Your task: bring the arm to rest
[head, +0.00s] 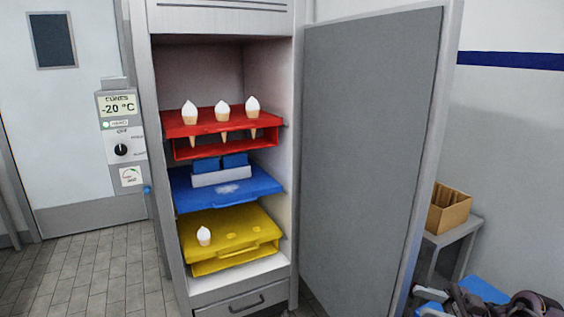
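My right gripper (428,303) is low in the bottom right corner of the head view, partly cut off by the frame edge. Its two light finger pieces appear apart, with blue showing between them and nothing held that I can see. The dark arm links (530,304) run off to the right. My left gripper is not in view. The gripper is outside the open freezer cabinet (270,75), to the right of its door (370,150).
Three cones (222,110) stand in the red rack (190,128). The blue shelf (255,190) holds blue packs in a pale tray (222,177). One cone (204,236) stands in the yellow rack (240,222). A cardboard box (450,210) sits on a grey stand (455,237) near the arm.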

